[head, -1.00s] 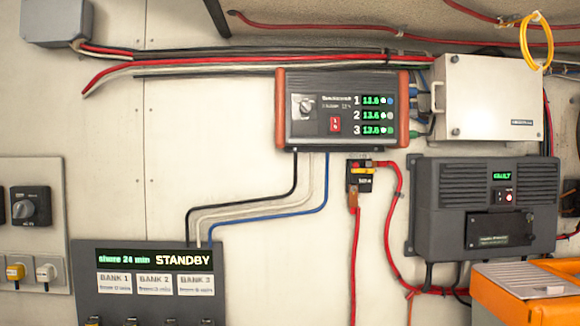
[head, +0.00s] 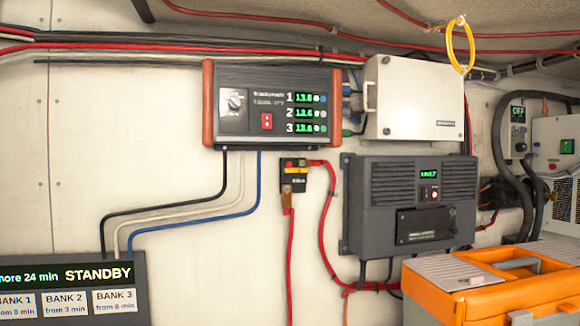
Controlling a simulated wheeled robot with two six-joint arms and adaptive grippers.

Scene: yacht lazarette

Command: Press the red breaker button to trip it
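A small black breaker (head: 294,182) is mounted on the white wall near the middle of the head view, below the charger box. It has a yellow-orange part across its front and a bit of red near its top; at this size I cannot make out the button clearly. A red cable leaves its upper right and another runs down from its bottom. Neither of my grippers is in view.
The charger box (head: 272,104) with a red rocker switch hangs above. A dark grey inverter (head: 370,205) is at the right, above an orange toolbox (head: 500,290). A STANDBY panel (head: 70,305) is lower left. The wall below the breaker is bare apart from cables.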

